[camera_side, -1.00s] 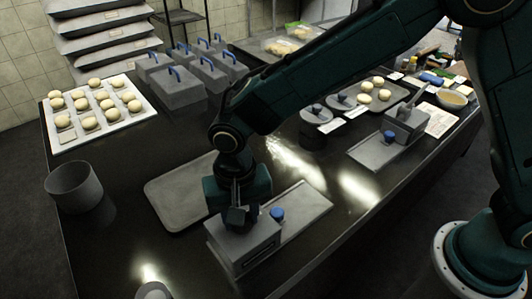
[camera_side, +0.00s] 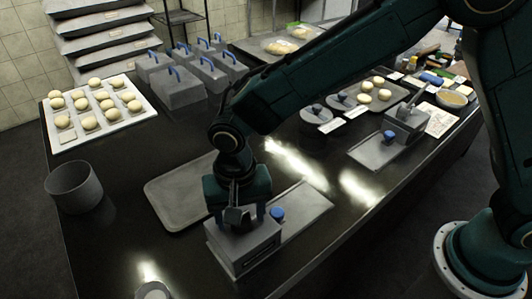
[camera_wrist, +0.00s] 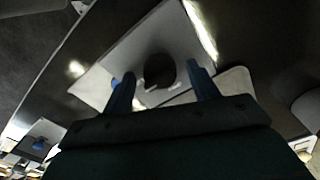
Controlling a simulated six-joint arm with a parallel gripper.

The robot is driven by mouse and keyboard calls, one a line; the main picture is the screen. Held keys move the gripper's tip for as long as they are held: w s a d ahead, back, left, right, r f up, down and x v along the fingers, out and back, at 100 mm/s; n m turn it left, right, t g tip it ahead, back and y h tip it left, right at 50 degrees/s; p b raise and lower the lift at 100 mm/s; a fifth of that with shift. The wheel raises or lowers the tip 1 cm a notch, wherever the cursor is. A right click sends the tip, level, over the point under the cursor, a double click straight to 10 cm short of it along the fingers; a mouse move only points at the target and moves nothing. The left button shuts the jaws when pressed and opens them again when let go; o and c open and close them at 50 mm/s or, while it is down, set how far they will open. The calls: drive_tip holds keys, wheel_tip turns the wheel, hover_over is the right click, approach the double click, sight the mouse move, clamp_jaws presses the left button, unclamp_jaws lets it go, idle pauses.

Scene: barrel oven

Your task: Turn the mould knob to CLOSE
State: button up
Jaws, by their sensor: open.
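The grey mould block (camera_side: 244,252) stands near the front edge of the counter, with a flat grey plate (camera_side: 305,205) on its right. A blue-topped knob (camera_side: 277,214) stands upright by the block, just right of my gripper. My gripper (camera_side: 238,220) points down over the block's top. In the wrist view, my gripper (camera_wrist: 162,88) is open, its two blue fingers apart. A dark round knob (camera_wrist: 160,70) with small white marks beside it shows between them on the block's top. The marks are too blurred to read. I cannot tell whether the fingers touch the knob.
A flat grey tray (camera_side: 170,196) lies behind the block and a grey round pot (camera_side: 74,187) stands at the left. A similar unit with a blue knob (camera_side: 389,136) is farther right. Grey boxes with blue handles (camera_side: 178,88) and a tray of dough balls (camera_side: 140,113) are at the back.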

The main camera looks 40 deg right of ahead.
drive_tip(key=shift+r, duration=0.1)
wheel_tip(320, 180, up, 14)
drive_tip(key=shift+f, duration=0.2)
idle(0.5)
drive_tip(key=s+d+r+n+t+y, duration=0.1)
drive_tip(key=s+d+r, duration=0.25)
drive_tip(key=d, duration=0.55)
drive_tip(key=s+d+r+n+t, duration=0.1)
drive_tip(key=s+d+r+t, duration=0.1)
drive_tip(key=d+r, duration=0.5)
drive_tip(key=s+d+f+n+t+h, duration=0.1)
drive_tip(key=s+d+f, duration=0.3)
drive_tip(key=s+d, duration=0.8)
drive_tip(key=shift+d+f+n+t, duration=0.2)
drive_tip(key=shift+d+n+t, duration=0.5)
drive_tip(key=shift+n+t, duration=0.1)
